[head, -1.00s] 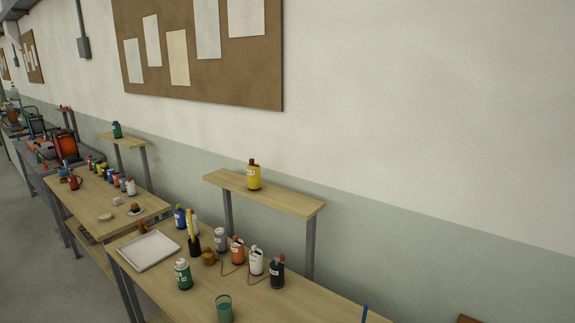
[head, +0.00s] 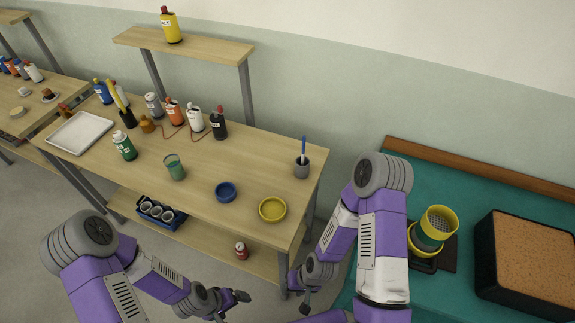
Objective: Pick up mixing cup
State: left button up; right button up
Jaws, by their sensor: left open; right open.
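A teal see-through cup (head: 175,168), the likeliest mixing cup, stands upright on the wooden bench (head: 255,165), behind a blue bowl (head: 226,192) and to its left. No label on the cup can be read. My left gripper (head: 234,304) is open and empty at the bottom of the head view, in front of the bench and away from the cup. My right gripper (head: 299,294) is open and empty near the bench's front right leg, also well away from the cup.
A green bottle (head: 124,146), a white tray (head: 80,132) and several bottles stand left of and behind the cup. A yellow dish (head: 272,209) and a grey pot (head: 302,170) with a blue-handled tool stand right. The lower shelf holds a blue caddy (head: 160,216).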

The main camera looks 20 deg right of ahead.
aim_at(172, 163)
jog(key=u, duration=2.3)
jog(key=i, duration=2.15)
jog(key=z, duration=3.25)
